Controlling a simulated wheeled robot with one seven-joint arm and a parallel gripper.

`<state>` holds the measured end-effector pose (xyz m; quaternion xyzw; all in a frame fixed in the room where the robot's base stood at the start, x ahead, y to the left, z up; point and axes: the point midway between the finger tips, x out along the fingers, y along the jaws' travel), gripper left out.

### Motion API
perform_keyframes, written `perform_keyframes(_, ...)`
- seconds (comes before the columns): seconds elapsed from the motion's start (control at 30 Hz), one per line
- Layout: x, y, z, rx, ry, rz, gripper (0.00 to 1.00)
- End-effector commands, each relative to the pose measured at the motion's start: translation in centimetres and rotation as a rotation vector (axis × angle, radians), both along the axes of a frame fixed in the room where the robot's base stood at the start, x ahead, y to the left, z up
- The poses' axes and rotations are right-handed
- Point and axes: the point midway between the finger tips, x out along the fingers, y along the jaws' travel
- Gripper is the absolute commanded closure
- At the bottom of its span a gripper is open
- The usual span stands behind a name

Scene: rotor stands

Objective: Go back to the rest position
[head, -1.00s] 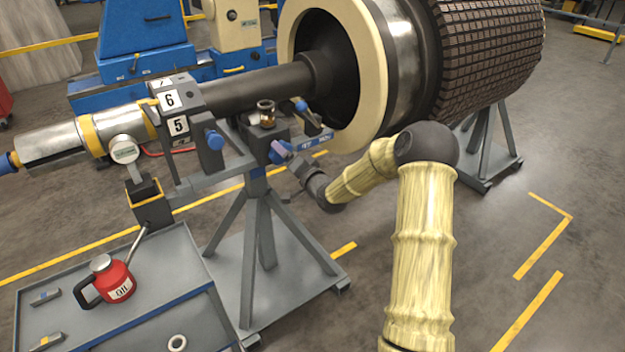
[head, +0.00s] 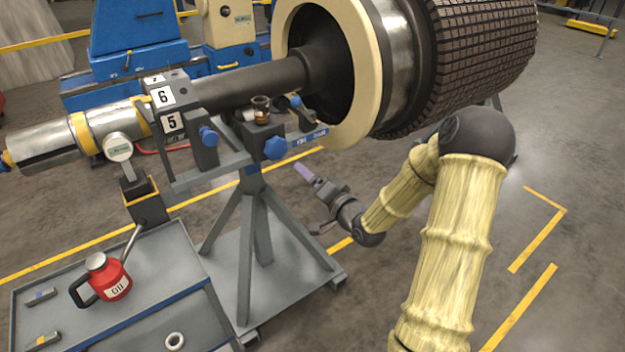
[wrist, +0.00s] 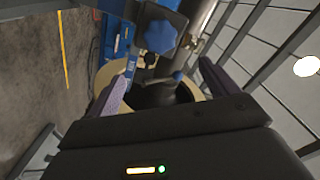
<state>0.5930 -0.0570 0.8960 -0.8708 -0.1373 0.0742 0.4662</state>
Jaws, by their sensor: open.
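My gripper (head: 308,178) is in the middle of the head view, in front of the grey rotor stand (head: 262,215) and to the right of its post. One purple finger pad shows clearly there; the gripper is apart from the stand. In the wrist view the gripper (wrist: 160,90) is open, with a finger at each side and nothing between them. Beyond the fingers I see a blue star knob (wrist: 161,37) and the cream ring (wrist: 104,76). My arm is bent, its elbow at the right.
The rotor (head: 470,50) with its dark shaft (head: 250,85) lies above and behind my gripper. A blue knob (head: 276,147) sits on the stand. At the lower left a grey cart (head: 150,300) carries a red oil can (head: 108,277). The floor at the right is clear.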

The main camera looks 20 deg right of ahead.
Motion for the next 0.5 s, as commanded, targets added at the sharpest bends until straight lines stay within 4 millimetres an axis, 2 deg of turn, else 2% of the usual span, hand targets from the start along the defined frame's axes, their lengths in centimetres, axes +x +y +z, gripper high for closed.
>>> perform_keyframes(0.37,0.0,0.2,-0.1,-0.012,0.009,0.002,0.14)
perform_keyframes(0.5,-0.2,1.2,-1.0,-0.11,0.078,0.013,0.14)
